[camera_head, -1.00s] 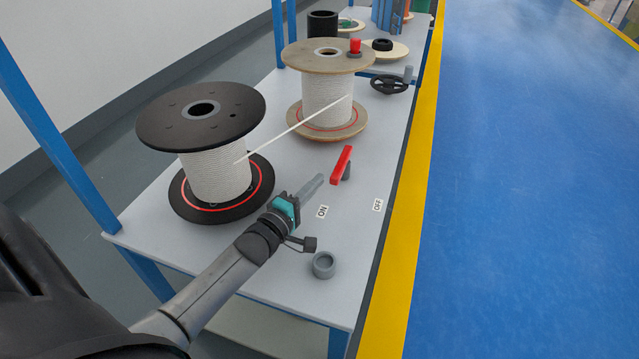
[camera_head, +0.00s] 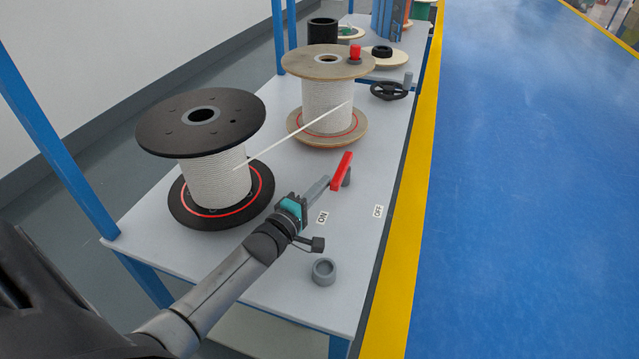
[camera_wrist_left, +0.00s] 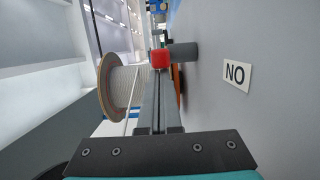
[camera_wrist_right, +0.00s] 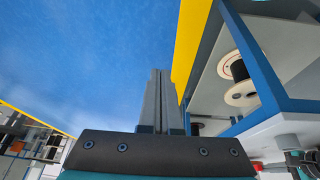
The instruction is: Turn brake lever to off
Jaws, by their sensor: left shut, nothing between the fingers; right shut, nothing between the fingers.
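In the left wrist view the red lever end (camera_wrist_left: 160,58) shows just past the fingertips (camera_wrist_left: 158,78), with the ON label (camera_wrist_left: 237,74) to the right. My right gripper (camera_wrist_right: 158,75) is shut and empty, seen only in the right wrist view, pointing over the blue floor.
A black-flanged spool (camera_head: 202,120) stands left of my left gripper, and a wooden spool (camera_head: 328,60) behind it. A white cable (camera_head: 290,139) runs between them. A grey ring (camera_head: 324,271) lies near the front edge. A black handwheel (camera_head: 388,90) sits beyond the lever.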

